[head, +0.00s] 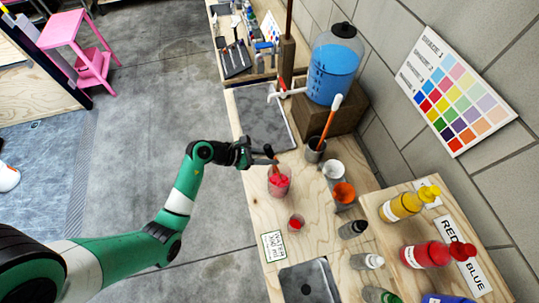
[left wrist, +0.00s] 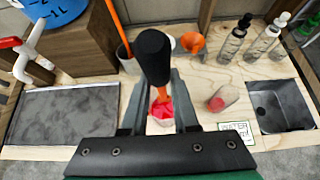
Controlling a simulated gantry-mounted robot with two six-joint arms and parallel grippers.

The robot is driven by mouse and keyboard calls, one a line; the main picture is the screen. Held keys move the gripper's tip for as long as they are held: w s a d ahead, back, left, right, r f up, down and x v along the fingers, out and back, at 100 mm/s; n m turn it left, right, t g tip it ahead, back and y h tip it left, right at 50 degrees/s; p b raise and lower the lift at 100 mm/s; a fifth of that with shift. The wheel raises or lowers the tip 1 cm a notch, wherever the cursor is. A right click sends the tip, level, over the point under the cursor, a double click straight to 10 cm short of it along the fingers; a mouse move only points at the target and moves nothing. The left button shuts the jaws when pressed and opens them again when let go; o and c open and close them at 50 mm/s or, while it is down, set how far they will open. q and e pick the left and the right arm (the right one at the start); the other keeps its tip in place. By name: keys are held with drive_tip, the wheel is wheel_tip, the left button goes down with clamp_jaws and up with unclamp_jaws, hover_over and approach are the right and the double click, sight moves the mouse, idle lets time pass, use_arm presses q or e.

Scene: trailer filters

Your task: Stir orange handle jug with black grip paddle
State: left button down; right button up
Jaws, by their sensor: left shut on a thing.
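The black grip paddle (left wrist: 153,55) stands between my left gripper's fingers, its black grip up and its orange shaft running down. My left gripper (head: 262,158) is shut on it. The paddle's lower end is over or in a clear jug with red contents (head: 279,182), which also shows between the fingers in the left wrist view (left wrist: 160,110). The fingers hide much of this jug, and I cannot make out its handle. An orange piece (head: 344,192) sits by a pale container to the right. My right gripper is not in view.
A grey cup (head: 315,151) holds a white-topped orange paddle (head: 328,122). A blue water jug (head: 333,70) stands on a wooden block behind. A grey tray (head: 262,118) lies at the left.

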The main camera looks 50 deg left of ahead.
use_arm(q)
wheel_tip(320, 180, down, 12)
drive_tip(key=b, duration=0.8)
drive_tip(key=shift+r, duration=0.2)
drive_tip(key=shift+a, duration=0.1)
